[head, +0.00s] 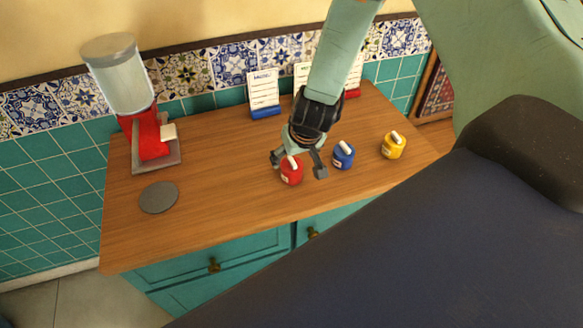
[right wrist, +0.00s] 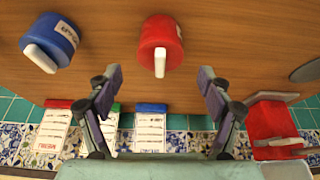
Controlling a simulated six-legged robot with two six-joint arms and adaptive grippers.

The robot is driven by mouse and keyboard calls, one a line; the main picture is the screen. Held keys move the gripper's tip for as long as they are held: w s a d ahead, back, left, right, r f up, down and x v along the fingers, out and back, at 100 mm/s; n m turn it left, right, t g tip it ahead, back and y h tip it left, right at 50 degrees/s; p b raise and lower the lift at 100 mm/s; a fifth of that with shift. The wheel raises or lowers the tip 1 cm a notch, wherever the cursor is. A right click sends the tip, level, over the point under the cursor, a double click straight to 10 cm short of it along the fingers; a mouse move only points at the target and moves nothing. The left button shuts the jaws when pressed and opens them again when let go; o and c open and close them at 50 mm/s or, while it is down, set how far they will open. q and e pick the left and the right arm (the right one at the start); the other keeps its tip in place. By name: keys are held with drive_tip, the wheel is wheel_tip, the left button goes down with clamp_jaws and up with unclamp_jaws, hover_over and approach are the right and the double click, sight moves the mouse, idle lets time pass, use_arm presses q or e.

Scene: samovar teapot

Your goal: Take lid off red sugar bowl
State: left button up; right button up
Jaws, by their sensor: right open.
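The red sugar bowl (head: 291,174) stands upright on the wooden counter in the head view, with a white handle on its lid (head: 291,161). In the right wrist view the red bowl (right wrist: 160,40) is at top centre, its white lid handle (right wrist: 160,62) pointing toward the space between my fingers. My right gripper (head: 298,165) is open, its two fingers spread to either side of the red bowl's top in the head view. In the right wrist view the open gripper (right wrist: 158,85) has nothing between its fingertips, and the bowl lies beyond them. My left gripper is not in view.
A blue bowl (head: 343,156) stands close to the right of the red one, and a yellow bowl (head: 393,146) farther right. A red dispenser (head: 150,135) stands at the left, with a grey disc (head: 159,197) before it. Cards on stands (head: 264,94) line the back.

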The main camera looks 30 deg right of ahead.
drive_tip(key=shift+x, duration=0.8)
drive_tip(key=shift+w+a+f, duration=0.15)
drive_tip(key=shift+w+f, duration=0.1)
drive_tip(key=shift+s+d, duration=0.15)
drive_tip(key=shift+d, duration=0.2)
drive_tip(key=shift+r, duration=0.1)
drive_tip(key=shift+c, duration=0.8)
drive_tip(key=shift+a, duration=0.3)
drive_tip(key=c, duration=0.4)
drive_tip(key=shift+d, duration=0.2)
drive_tip(key=c, duration=0.5)
drive_tip(key=shift+c, duration=0.6)
drive_tip(key=shift+a, duration=0.15)
